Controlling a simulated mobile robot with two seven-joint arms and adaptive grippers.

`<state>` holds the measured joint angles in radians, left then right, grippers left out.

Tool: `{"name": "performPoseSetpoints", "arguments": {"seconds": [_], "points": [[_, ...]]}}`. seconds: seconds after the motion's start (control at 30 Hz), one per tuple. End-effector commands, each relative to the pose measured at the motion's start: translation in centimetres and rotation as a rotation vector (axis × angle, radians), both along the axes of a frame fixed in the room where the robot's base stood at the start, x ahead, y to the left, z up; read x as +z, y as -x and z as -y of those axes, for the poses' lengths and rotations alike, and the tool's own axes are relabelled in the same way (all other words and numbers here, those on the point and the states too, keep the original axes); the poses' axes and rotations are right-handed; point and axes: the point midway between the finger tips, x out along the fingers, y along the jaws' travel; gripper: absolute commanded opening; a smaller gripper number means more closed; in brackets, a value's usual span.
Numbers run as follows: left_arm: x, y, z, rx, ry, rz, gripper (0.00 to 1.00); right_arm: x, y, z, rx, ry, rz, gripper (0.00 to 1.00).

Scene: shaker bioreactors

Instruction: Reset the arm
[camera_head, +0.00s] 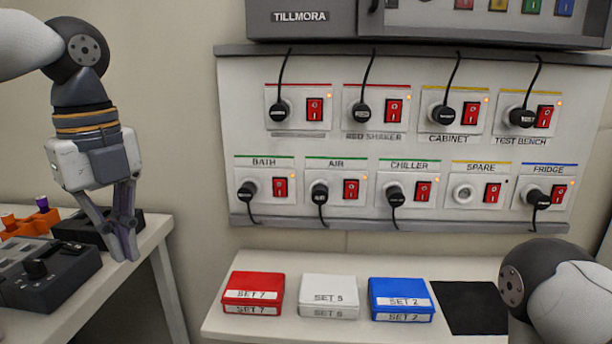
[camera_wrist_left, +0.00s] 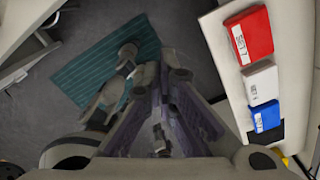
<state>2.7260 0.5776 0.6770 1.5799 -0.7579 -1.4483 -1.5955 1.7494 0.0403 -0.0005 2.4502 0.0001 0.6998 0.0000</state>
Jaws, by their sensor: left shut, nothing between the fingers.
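My left gripper (camera_head: 125,250) hangs at the left of the head view, fingers pointing down, shut and empty. It is in front of the wall, beside the right end of the left bench, and touches nothing that I can see. In the left wrist view its fingers (camera_wrist_left: 165,75) come together above the floor. Part of my right arm shows at the lower right of the head view, but its gripper is outside the picture.
A socket panel (camera_head: 400,222) with switches and plugs is on the wall. Red (camera_head: 254,284), white (camera_head: 328,290) and blue (camera_head: 401,292) boxes and a black mat (camera_head: 470,308) are on the low table (camera_head: 225,328). Black equipment (camera_head: 45,282) stands on the left bench (camera_head: 120,262).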

Motion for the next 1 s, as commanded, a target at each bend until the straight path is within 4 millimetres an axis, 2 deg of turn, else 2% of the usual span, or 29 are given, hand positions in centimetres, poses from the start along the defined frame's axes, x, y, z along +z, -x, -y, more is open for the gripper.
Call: {"name": "performPoseSetpoints", "arguments": {"seconds": [0.03,0.17,0.2,0.27,0.3,0.37,0.4,0.47,0.5,0.6,0.7,0.8,1.0], "points": [[-4.8,0.2,2.1,0.069,0.032,-0.059,0.0,0.0,0.0,0.0,0.0,0.0,-0.001,0.4],[-15.4,2.4,7.0,0.35,0.132,-0.177,0.0,0.0,0.0,0.0,0.001,-0.001,-0.001,0.4],[-18.7,3.8,8.2,0.46,0.153,-0.221,0.0,-0.1,-0.1,0.0,0.001,-0.001,0.0,0.4],[-23.7,6.5,9.8,0.655,0.172,-0.29,0.0,-0.1,-0.1,-0.1,0.002,-0.001,0.002,0.4],[-26.8,8.7,10.6,0.806,0.174,-0.334,0.0,-0.1,-0.1,-0.1,0.001,-0.001,0.001,0.4],[-31.4,12.6,11.1,1.061,0.152,-0.386,0.0,-0.1,0.0,0.0,0.001,-0.001,0.0,0.4],[-34.1,15.4,10.8,1.244,0.121,-0.404,0.0,0.0,0.0,0.0,0.001,-0.001,0.0,0.4],[-37.4,19.7,9.6,1.512,0.056,-0.397,0.0,0.0,0.0,0.0,0.0,0.0,-0.001,0.4],[-38.9,22.3,8.3,1.674,0.009,-0.369,0.0,0.0,0.0,0.0,0.0,0.0,-0.001,0.4],[-40.8,27.2,4.7,1.978,-0.086,-0.248,0.0,0.0,0.0,0.0,0.0,0.0,0.0,0.4],[-41.1,29.6,2.1,2.136,-0.128,-0.138,0.0,0.0,0.0,0.0,0.001,-0.001,0.001,0.4],[-41.1,30.3,1.1,2.192,-0.136,-0.089,0.0,0.0,-0.1,0.0,0.001,-0.001,0.001,0.4],[-41.1,30.1,1.1,2.197,-0.13,-0.085,0.0,0.0,0.0,0.0,0.001,-0.001,0.001,0.4]]}}
